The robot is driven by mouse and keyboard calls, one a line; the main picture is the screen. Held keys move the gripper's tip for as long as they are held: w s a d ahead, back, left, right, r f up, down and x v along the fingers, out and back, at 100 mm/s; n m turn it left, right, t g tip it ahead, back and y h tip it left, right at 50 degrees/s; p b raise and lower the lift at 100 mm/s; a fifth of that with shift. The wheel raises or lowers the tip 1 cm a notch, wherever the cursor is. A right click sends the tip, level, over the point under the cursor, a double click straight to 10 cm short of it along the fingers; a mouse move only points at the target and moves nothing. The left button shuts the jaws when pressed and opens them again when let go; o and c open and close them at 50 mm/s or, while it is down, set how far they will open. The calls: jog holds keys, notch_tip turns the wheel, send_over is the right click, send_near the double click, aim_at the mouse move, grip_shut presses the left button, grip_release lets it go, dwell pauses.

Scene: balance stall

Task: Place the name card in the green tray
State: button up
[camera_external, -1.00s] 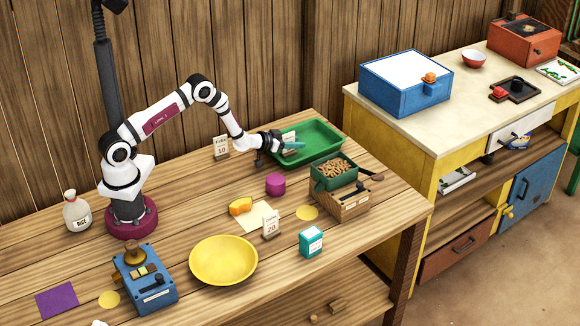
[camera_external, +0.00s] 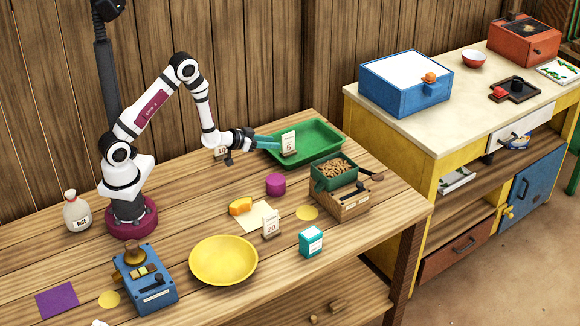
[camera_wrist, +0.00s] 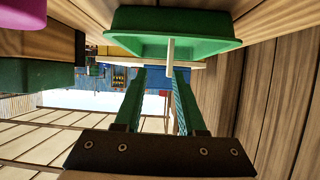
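The name card (camera_external: 289,143), white with a "5", stands upright at the left end of the green tray (camera_external: 325,135); its base appears to be inside. In the wrist view the card (camera_wrist: 171,60) shows edge-on, rising past the rim of the tray (camera_wrist: 180,20); its lower part is hidden by the tray wall. My gripper (camera_external: 272,142) is just left of the card, over the tray's left edge. In the wrist view its green fingers (camera_wrist: 158,74) are apart with nothing held between them; the card lies beyond the tips, closer to the right finger.
A wooden box with a green bin of brown pieces (camera_external: 337,175) and a purple cylinder (camera_external: 275,185) are in front of the tray. A "20" card (camera_external: 270,228) and yellow bowl (camera_external: 223,260) are nearer the front.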

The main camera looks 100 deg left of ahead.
jog(key=d+r+m+g+h, duration=0.2)
jog(key=d+r+m+h, duration=0.15)
jog(key=d, duration=0.75)
jog(key=d+r+m+g+h, duration=0.1)
jog(key=d+r+m+h, duration=0.3)
jog(key=d, duration=0.6)
jog(key=s+d+r+m+g, duration=0.3)
jog(key=s+d, duration=0.3)
jog(key=s, duration=0.5)
jog(key=s+d+r+m+g, duration=0.3)
jog(key=s+d, duration=0.3)
jog(key=s, duration=0.6)
jog(key=shift+d+r+g, duration=0.2)
jog(key=shift+r+g, duration=0.2)
jog(key=shift+r, duration=0.3)
